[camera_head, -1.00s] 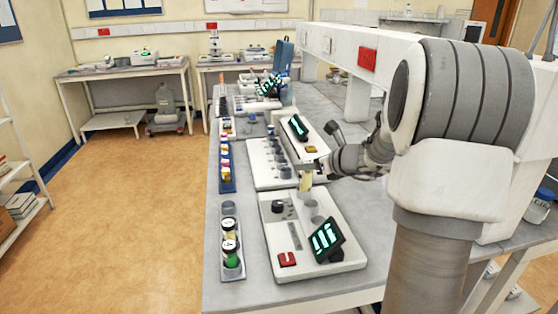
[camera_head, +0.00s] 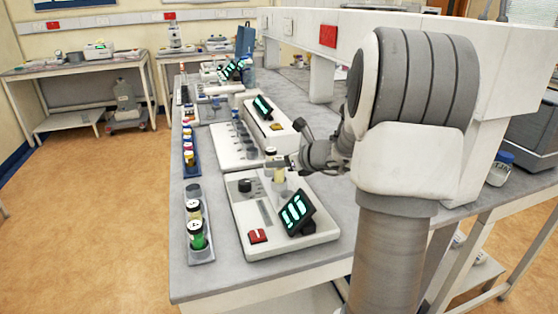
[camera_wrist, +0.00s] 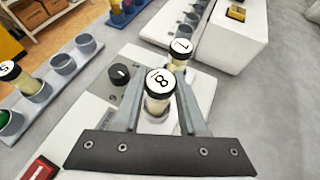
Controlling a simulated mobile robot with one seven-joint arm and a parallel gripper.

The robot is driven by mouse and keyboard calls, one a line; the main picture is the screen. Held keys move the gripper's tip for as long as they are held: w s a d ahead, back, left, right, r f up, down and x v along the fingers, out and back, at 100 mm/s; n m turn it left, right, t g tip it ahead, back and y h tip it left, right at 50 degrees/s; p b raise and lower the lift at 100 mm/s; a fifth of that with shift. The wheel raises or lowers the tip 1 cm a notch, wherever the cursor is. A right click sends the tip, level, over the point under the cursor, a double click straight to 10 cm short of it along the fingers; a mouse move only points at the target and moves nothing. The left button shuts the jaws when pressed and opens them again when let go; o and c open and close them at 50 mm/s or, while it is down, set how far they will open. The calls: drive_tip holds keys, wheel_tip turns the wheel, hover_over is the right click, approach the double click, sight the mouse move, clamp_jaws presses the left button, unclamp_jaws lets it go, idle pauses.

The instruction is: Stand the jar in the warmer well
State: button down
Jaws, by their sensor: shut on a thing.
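The jar, with a black rim, a white lid top marked with what looks like 18 and a pale yellow body, is between the fingers of my gripper (camera_wrist: 160,80) in the wrist view (camera_wrist: 158,84). The fingers are shut on it. In the head view my gripper (camera_head: 277,166) is over the white warmer (camera_head: 243,215), and the pale jar body (camera_head: 279,176) shows below the fingers. A grey well (camera_wrist: 156,116) lies under the jar; I cannot tell how far the jar is inside it. Another jar (camera_wrist: 181,46), marked 1, stands just beyond.
The warmer carries a black knob (camera_head: 244,185), a red switch (camera_head: 258,236) and a tilted display (camera_head: 297,212) close to the wells. A grey rack (camera_head: 202,256) with yellow and green jars stands left. Another white device (camera_head: 235,157) is behind.

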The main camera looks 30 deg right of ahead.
drive_tip(key=shift+f+b, duration=0.6)
drive_tip(key=shift+f, duration=0.05)
idle(0.3)
drive_tip(key=shift+c, duration=1.9)
unclamp_jaws()
drive_tip(key=shift+r, duration=0.1)
drive_tip(key=p+v, duration=0.3)
drive_tip(key=v, duration=1.4)
drive_tip(key=shift+s, duration=0.2)
